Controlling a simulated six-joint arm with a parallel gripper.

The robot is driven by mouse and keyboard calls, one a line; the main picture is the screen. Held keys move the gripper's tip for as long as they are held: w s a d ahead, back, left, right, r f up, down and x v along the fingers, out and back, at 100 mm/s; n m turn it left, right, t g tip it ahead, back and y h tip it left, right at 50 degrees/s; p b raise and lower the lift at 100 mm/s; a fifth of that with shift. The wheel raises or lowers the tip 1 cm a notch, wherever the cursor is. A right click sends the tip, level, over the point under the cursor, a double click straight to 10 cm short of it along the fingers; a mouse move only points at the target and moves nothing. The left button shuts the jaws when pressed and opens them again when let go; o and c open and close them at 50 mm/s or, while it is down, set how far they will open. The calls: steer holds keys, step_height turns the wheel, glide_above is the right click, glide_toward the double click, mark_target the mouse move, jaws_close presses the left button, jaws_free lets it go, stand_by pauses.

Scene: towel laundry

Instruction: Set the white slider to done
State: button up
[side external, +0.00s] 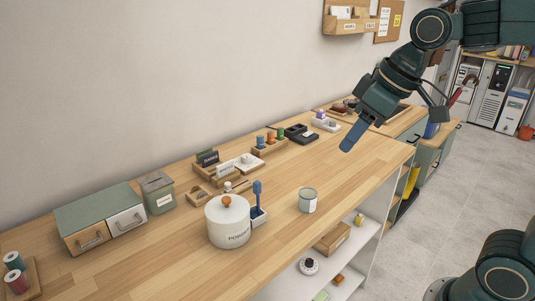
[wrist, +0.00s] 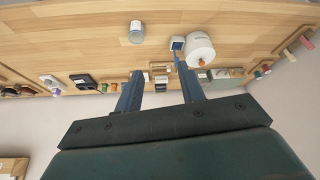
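I cannot pick out the white slider for sure, and no "done" mark is readable. A small white block (side external: 249,162) sits in the row along the wall in the side view. A small pale knob (side external: 228,186) stands on a wooden piece behind the white canister. My gripper (side external: 347,145) is high above the right part of the counter, well away from both and touching nothing. The wrist view shows its two blue fingers (wrist: 160,66) spread apart with nothing held between them.
A white lidded canister (side external: 229,222), a blue-handled brush in a holder (side external: 259,214) and a grey can (side external: 308,200) stand on the wooden counter (side external: 290,235). A drawer box (side external: 101,216) and green tin (side external: 158,193) are at left. The right-hand counter is mostly clear.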

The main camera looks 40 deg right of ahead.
mark_target(228, 183)
steer(key=w+a+f+n+g+y, duration=0.1)
steer(key=w+f+n, duration=0.2)
steer(key=w, duration=1)
steer(key=w+a+f+n+y, duration=0.1)
steer(key=w+f+n, duration=0.2)
steer(key=w, duration=1.1)
step_height(228, 183, down, 3)
steer(key=shift+w+f+g, duration=0.15)
steer(key=shift+w+g, duration=0.1)
steer(key=shift+g, duration=0.15)
steer(key=shift+a+f, duration=0.1)
steer(key=shift+a, duration=0.05)
steer(key=x, duration=1.3)
steer(key=shift+w+a+f, duration=0.1)
steer(key=shift+a+f, duration=0.1)
jaws_close()
